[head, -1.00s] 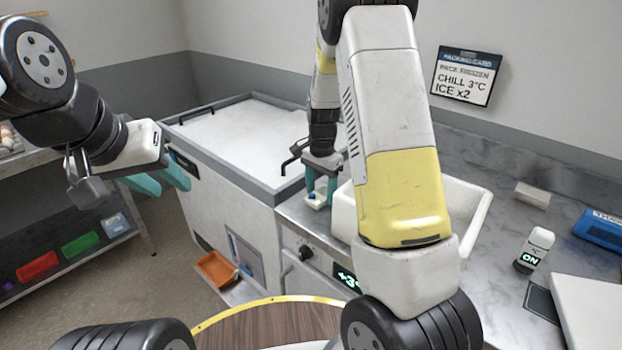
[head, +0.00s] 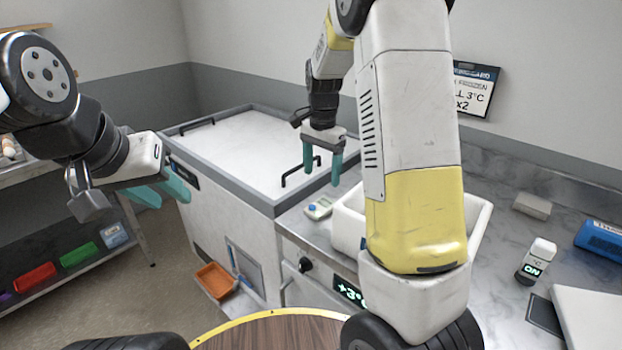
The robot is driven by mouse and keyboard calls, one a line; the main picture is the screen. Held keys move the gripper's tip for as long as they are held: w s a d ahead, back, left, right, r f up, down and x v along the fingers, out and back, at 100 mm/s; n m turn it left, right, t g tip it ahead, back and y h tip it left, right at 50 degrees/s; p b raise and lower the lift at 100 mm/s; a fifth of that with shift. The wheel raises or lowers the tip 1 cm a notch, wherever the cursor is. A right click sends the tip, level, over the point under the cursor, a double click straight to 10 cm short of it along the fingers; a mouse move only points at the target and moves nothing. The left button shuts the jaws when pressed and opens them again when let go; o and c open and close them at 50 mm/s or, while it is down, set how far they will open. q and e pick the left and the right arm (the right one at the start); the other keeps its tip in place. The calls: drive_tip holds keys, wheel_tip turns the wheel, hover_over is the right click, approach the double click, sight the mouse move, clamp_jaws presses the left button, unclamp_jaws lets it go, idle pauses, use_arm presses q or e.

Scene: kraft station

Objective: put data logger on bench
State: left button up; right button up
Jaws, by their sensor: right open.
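The data logger (head: 319,208), a small pale device with a blue button and a greenish screen, lies on the grey bench (head: 296,222) just left of the white bin. My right gripper (head: 322,172) is open and empty, with its teal fingers apart above and clear of the logger. My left gripper (head: 165,193) is at the left, away from the bench, its two teal fingers apart with nothing seen between them.
A white bin (head: 480,222) is partly hidden behind my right arm. A white-lidded chest (head: 225,140) with black handles stands behind the bench.

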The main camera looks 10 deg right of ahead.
drive_tip(key=s+r+n+t+y, duration=0.25)
drive_tip(key=s+r+n, duration=0.35)
drive_tip(key=s+r, duration=0.65)
drive_tip(key=s+a+n+t, duration=0.2)
drive_tip(key=s+n, duration=0.3)
drive_tip(key=s, duration=0.7)
drive_tip(key=shift+r+t, duration=0.45)
drive_tip(key=shift+t, duration=0.4)
